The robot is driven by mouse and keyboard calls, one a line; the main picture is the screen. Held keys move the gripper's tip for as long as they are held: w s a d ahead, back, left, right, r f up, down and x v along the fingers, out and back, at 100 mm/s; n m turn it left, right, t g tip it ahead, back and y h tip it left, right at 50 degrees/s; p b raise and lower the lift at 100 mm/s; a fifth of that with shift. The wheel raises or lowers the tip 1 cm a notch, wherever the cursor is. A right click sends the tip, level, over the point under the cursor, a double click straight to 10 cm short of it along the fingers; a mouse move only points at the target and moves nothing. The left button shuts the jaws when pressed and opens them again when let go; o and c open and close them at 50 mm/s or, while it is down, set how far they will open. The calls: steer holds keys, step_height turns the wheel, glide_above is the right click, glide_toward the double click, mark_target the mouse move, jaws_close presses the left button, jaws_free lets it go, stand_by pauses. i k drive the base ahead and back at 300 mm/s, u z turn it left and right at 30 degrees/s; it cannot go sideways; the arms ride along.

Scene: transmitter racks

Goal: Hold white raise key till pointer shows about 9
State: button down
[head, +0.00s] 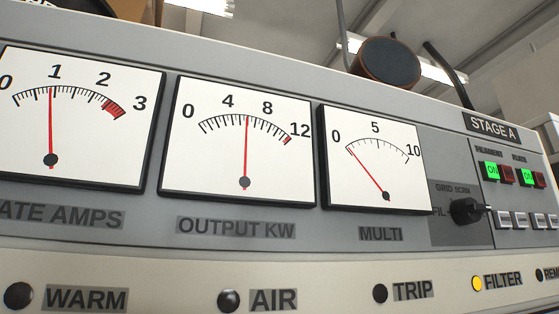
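The output kW meter (220,165) is in the middle of the head view, and its red pointer stands nearly upright, at about 6 between 4 and 8. The plate amps meter (95,150) at left has its pointer just under 1. The multi meter (395,165) has its pointer near 0. Several small pale keys (504,219) sit in a row at the right edge, under the stage A label (492,126). Their markings are too small to read, so I cannot tell which is the raise key. My gripper is not in view.
A black selector knob (466,211) sticks out left of the keys. Green lit buttons (491,171) and dark red ones are above them. Below runs a lamp strip with a yellow filter lamp (477,284) lit and warm, air and trip lamps dark.

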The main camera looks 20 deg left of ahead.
mark_target(503, 218)
steer(key=z, duration=0.9)
steer(key=k, duration=0.7)
steer(key=u, duration=0.6)
